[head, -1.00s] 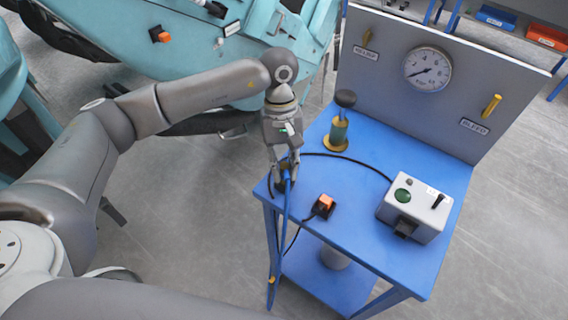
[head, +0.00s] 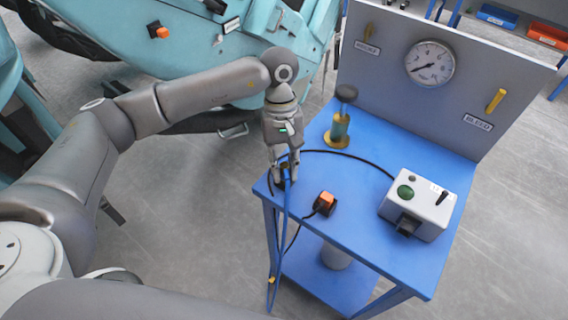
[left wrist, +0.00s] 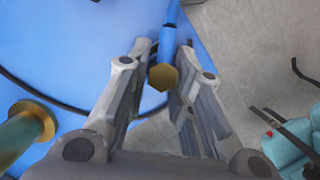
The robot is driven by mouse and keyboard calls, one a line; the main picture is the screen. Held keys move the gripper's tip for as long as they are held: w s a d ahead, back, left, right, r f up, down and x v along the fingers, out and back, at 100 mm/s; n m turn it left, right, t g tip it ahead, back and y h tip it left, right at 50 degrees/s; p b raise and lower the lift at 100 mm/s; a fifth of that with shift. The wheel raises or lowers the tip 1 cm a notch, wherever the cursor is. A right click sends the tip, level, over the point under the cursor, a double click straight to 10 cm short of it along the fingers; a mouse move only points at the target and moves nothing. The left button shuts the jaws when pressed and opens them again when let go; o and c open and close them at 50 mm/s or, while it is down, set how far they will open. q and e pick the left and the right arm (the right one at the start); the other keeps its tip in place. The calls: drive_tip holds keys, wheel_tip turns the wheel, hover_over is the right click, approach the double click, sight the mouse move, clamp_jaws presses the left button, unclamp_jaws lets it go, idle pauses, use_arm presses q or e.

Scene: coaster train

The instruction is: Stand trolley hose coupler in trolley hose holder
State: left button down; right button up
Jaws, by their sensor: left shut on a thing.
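The hose coupler shows in the left wrist view as a brass hex end (left wrist: 163,77) on a blue hose (left wrist: 171,15), between my fingers. My left gripper (head: 285,171) is shut on it, low over the near left corner of the blue trolley top (head: 350,225). In the head view the blue hose (head: 284,222) hangs from the gripper past the trolley's front edge. A dark piece (head: 281,185) shows at the fingertips, mostly hidden by them; I cannot tell whether it is the hose holder or whether the coupler touches it. My right gripper is not in view.
An orange-and-black connector (head: 325,203) lies close right of the gripper. A green post with a black knob (head: 340,125) stands behind. A grey control box (head: 415,205) stands at right, before the gauge panel (head: 385,85). A black cable (head: 345,155) arcs across the top.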

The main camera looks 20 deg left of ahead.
use_arm(q)
drive_tip(key=shift+r, duration=0.1)
drive_tip(key=shift+r+p, duration=0.6)
drive_tip(key=shift+r, duration=0.85)
drive_tip(key=shift+f, duration=0.1)
drive_tip(key=shift+b, duration=0.6)
drive_tip(key=shift+m, duration=0.3)
drive_tip(key=shift+b, duration=1)
idle(0.7)
drive_tip(key=shift+f+b, duration=1.45)
drive_tip(key=shift+b, duration=0.3)
idle(0.4)
drive_tip(key=c, duration=1.2)
unclamp_jaws()
